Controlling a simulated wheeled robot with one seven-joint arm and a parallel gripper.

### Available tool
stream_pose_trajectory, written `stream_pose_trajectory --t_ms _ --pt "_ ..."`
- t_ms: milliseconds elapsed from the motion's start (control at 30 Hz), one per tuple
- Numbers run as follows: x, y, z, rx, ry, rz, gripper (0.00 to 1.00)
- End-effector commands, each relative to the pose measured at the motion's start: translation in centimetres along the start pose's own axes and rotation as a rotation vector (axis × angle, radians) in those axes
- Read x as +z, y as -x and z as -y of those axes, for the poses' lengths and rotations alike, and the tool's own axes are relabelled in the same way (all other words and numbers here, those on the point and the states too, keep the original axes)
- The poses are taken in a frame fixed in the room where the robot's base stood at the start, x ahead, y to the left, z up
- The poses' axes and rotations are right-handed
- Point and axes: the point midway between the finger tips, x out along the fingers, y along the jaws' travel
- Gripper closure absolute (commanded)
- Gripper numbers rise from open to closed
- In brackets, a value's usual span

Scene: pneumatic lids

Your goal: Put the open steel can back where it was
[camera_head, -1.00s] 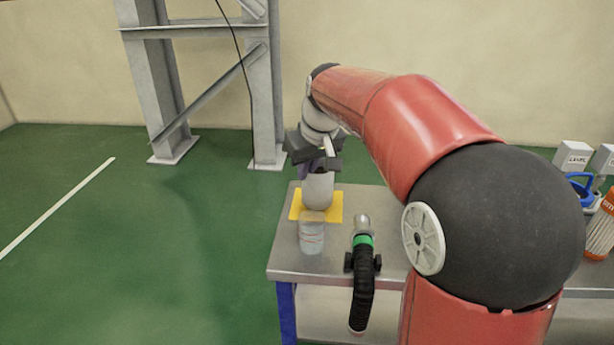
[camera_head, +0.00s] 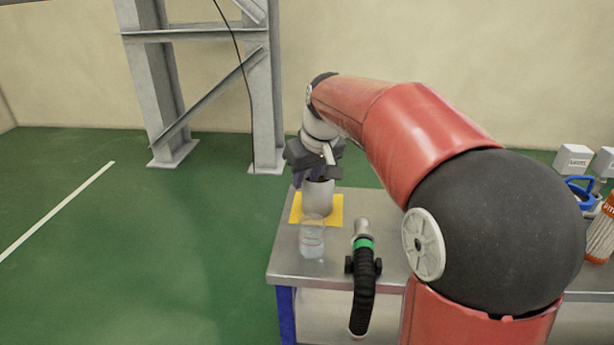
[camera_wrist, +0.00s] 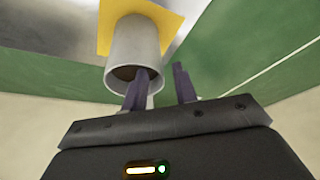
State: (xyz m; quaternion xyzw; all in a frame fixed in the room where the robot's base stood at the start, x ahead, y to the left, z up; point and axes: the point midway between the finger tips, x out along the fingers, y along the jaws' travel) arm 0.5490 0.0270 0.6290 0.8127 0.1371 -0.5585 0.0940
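The open steel can (camera_head: 317,198) is a grey cylinder standing upright over the yellow mat (camera_head: 335,207) at the bench's left end. In the wrist view the can (camera_wrist: 125,45) shows its dark open mouth, with the yellow mat (camera_wrist: 172,24) behind its base. I cannot tell for sure whether the base touches the mat. My gripper (camera_head: 316,177) is just above the rim. In the wrist view my gripper (camera_wrist: 159,72) has its purple fingers apart: one reaches inside the mouth, the other is outside the right wall. Gaps show between the fingers and the wall.
A clear jar (camera_head: 311,242) stands close in front of the can. A black hose with a green band (camera_head: 362,270) lies to the right. The steel bench (camera_head: 285,262) ends just left of the jar. Blue and orange items (camera_head: 582,192) are far right.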

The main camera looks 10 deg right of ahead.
Motion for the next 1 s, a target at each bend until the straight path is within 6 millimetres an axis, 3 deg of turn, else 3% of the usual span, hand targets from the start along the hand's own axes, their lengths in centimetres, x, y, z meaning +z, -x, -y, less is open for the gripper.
stream_pose_trajectory --t_ms 500,867,1000 --pt "-0.1 10.1 0.0 0.001 0.001 -0.003 0.72" --pt "0.4 11.9 0.1 0.003 -0.004 -0.002 0.72" --pt "3.7 12.5 1.1 0.024 -0.046 -0.016 0.72"
